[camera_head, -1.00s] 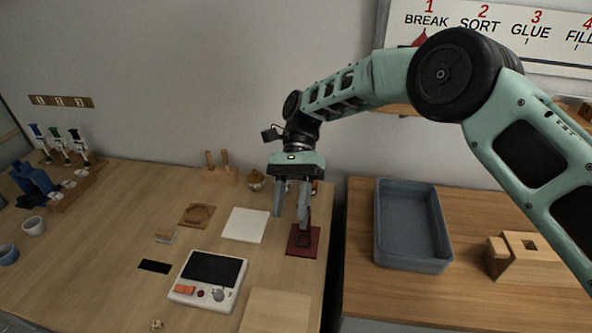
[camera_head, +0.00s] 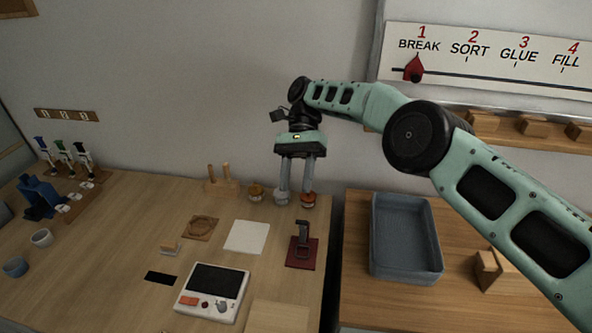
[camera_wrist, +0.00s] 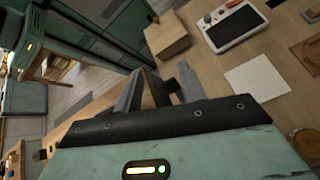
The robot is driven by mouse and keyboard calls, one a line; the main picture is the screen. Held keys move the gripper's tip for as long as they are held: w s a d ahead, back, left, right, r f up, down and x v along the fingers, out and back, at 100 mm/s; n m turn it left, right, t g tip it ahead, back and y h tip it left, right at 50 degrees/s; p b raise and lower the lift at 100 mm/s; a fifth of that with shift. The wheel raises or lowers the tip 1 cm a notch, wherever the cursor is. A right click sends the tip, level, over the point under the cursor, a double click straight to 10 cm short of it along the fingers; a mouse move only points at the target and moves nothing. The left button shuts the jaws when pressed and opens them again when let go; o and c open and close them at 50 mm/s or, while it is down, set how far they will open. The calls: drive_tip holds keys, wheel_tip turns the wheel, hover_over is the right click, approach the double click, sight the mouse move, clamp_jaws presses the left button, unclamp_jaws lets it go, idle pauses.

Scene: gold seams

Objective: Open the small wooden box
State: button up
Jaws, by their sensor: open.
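A plain light wooden box (camera_head: 277,317) stands at the near edge of the left table, cut off by the bottom of the head view. It also shows in the wrist view (camera_wrist: 168,40), beside the white device, and looks closed; I cannot tell for certain that it is the task's box. My gripper (camera_head: 296,190) is over the back right of the left table, fingers pointing down, well behind the box.
Near the box are a white device (camera_head: 213,291) and a dark stand on a red pad (camera_head: 303,252). A white sheet (camera_head: 246,237) lies behind. Small jars (camera_head: 255,193) stand near my fingers. A blue-grey tray (camera_head: 405,272) and a notched wooden block (camera_head: 490,270) are on the right table.

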idle(0.5)
drive_tip(key=s+r+n+t, duration=0.5)
drive_tip(key=s+r+n, duration=0.2)
drive_tip(key=s+r, duration=0.4)
drive_tip(key=s+d+f+n+t, duration=0.1)
drive_tip(key=s+d+n+t, duration=0.2)
drive_tip(key=s+d, duration=0.5)
drive_tip(key=s+d+f+n+t+b, duration=0.1)
drive_tip(key=s+d+n+t, duration=0.1)
drive_tip(key=s+d, duration=0.7)
drive_tip(key=shift+s+d+f+n+t, duration=0.15)
drive_tip(key=shift+d+f+n+t, duration=0.35)
drive_tip(key=shift+d, duration=0.55)
drive_tip(key=shift+r, duration=0.1)
